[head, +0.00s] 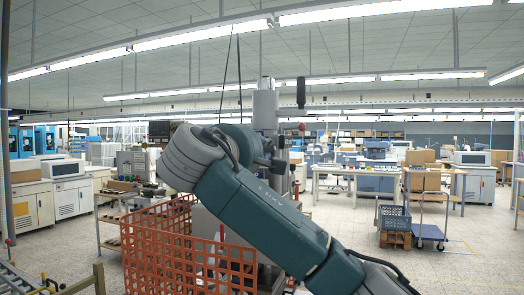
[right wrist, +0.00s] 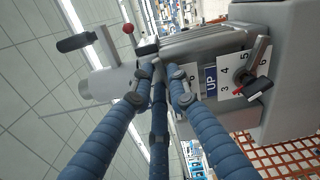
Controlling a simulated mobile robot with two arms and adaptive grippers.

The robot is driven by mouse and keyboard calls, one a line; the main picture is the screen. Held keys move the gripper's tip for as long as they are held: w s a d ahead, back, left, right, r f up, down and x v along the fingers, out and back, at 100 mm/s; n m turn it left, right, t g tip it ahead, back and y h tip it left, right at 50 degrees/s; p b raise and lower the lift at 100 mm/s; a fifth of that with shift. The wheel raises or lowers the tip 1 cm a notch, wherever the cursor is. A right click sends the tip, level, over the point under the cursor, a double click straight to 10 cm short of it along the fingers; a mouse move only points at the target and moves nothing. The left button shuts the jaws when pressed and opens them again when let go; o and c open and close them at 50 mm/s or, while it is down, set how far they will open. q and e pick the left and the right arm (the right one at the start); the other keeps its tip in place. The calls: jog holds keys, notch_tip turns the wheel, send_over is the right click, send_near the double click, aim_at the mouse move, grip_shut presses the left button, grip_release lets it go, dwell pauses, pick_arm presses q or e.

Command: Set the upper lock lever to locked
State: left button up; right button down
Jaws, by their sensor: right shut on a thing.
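A grey machine head (right wrist: 205,45) fills the upper right of the right wrist view, which is turned on its side. My right gripper (right wrist: 161,70) has blue ribbed fingers, with the tips closed together on a small dark lever-like part (right wrist: 147,48) at the side of the head. The fingers cover most of this part, so its exact setting cannot be read. In the head view the machine's grey column (head: 265,108) rises behind my right arm, which hides much of the machine. My left gripper is in neither view.
A red ball knob (right wrist: 128,28) and a black handle (right wrist: 75,43) stick out near my fingers. A numbered plate (right wrist: 233,77) with a black-tipped lever (right wrist: 258,87) and a blue "UP" label (right wrist: 210,79) sit to the right. An orange mesh fence (head: 160,250) stands at the machine.

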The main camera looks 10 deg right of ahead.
jog(key=c, duration=1.7)
grip_release()
jog(key=shift+o, duration=0.2)
jog(key=v, duration=1.1)
jog(key=shift+s+a, duration=0.25)
jog(key=shift+s, duration=0.05)
